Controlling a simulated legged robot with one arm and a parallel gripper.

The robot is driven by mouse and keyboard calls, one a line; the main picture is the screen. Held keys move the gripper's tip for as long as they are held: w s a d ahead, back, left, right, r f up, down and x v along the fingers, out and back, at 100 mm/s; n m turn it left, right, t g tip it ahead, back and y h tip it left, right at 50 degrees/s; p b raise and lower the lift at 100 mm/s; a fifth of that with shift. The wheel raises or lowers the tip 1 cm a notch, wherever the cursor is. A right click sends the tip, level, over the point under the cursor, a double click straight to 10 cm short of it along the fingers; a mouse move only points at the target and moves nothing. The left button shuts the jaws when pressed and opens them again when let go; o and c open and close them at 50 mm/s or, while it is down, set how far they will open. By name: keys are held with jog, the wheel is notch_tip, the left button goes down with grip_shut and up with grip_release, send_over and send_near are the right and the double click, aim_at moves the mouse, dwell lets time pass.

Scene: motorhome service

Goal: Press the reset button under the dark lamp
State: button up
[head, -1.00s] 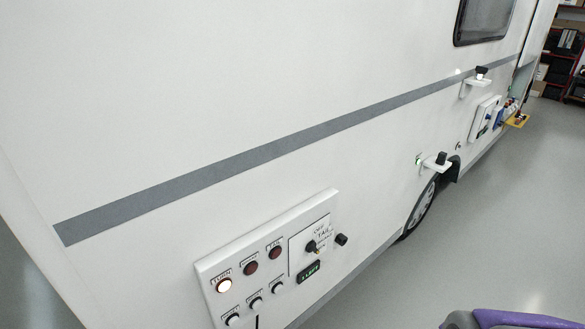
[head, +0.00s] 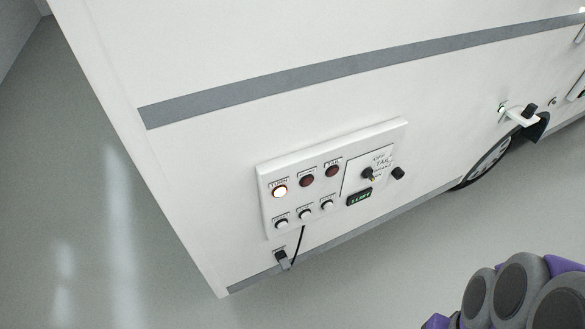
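A white control panel (head: 266,207) is fixed low on the motorhome's side. Its upper row has three lamps. The left lamp (head: 280,191) glows warm white. The middle lamp (head: 306,181) and the right lamp (head: 332,171) both look dark red and unlit. Under them is a row of three white buttons: left (head: 281,223), middle (head: 305,214) and right (head: 327,205). Labels over the lamps and buttons are too small to read surely. Purple and grey parts of my arm show at the bottom right, apart from the panel. My gripper's fingers are not in view.
Beside the buttons are a dark rotary switch (head: 367,174), a small green display (head: 359,197) and a black knob (head: 398,173). A black cable (head: 299,245) runs down to a socket (head: 281,256). A white bracket (head: 522,118) juts out near the wheel. The floor before the panel is clear.

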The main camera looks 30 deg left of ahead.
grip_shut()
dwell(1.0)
